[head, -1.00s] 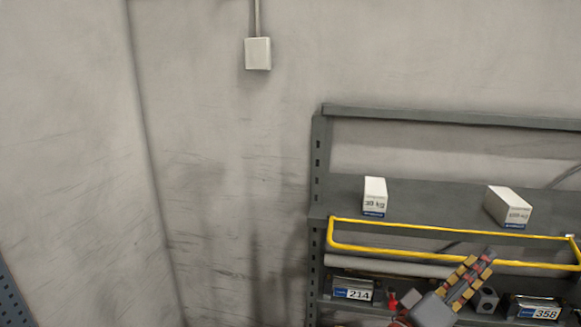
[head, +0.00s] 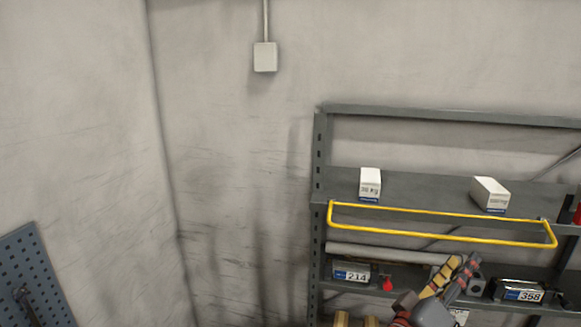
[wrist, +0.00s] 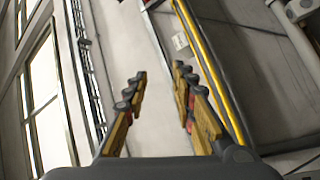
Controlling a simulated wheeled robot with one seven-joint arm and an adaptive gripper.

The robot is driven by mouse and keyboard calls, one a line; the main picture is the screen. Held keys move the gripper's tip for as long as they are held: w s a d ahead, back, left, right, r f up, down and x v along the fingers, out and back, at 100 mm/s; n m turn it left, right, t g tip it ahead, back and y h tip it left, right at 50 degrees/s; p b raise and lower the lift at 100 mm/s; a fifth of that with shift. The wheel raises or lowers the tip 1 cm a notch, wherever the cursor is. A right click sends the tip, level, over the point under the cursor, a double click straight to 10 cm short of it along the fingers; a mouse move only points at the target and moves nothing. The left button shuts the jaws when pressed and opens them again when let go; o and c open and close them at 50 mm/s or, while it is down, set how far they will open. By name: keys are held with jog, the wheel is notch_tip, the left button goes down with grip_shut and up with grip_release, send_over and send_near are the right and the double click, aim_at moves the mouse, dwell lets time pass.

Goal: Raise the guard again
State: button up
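The guard is a yellow bar frame (head: 440,240) across the front of the grey shelf rack, below the shelf with the white boxes. In the wrist view, a yellow bar (wrist: 207,62) runs diagonally just right of my right finger. My gripper (head: 462,262) is in front of the rack, its fingertips a little below the guard's lower bar in the head view. In the wrist view my gripper (wrist: 160,76) is open, with nothing between the fingers. I cannot tell whether a finger touches the bar.
Two white boxes, left (head: 370,184) and right (head: 490,194), sit on the shelf above. Labelled units 214 (head: 351,272) and 358 (head: 518,291) are on the lower shelf, with a red knob (head: 387,284) beside 214. A blue pegboard (head: 35,280) is at lower left.

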jog(key=w+a+f+n+t+y, duration=0.1)
jog(key=w+a+f+t+y, duration=0.4)
jog(key=w+a+y, duration=0.4)
jog(key=s+a+f+n+g+y+b, duration=0.1)
jog(key=s+a+f+g+y+b, duration=0.25)
jog(key=a+f+y, duration=0.8)
jog(key=s+a+f+m+g+b, duration=0.1)
jog(key=s+f+g+b, duration=0.2)
jog(key=s+f+b, duration=0.4)
jog(key=s+a+f+g+b, duration=0.2)
jog(key=s+f+g, duration=0.2)
jog(key=f, duration=0.5)
jog(key=s+d+f+m+h+b, duration=0.1)
jog(key=s+d+f+b, duration=0.3)
jog(key=b, duration=0.4)
jog(key=s+d+f+m+g+h+b, duration=0.1)
jog(key=s+d+f+h+b, duration=0.2)
jog(key=s+d+f+b, duration=0.2)
notch_tip(320, 180, down, 4)
jog(key=d+b, duration=0.1)
jog(key=b, duration=0.2)
jog(key=shift+d+f, duration=0.25)
jog(key=shift+o, duration=0.2)
jog(key=shift+d+f+b, duration=0.2)
jog(key=shift+f+b, duration=0.3)
jog(key=shift+b, duration=0.2)
jog(key=shift+d+r, duration=0.1)
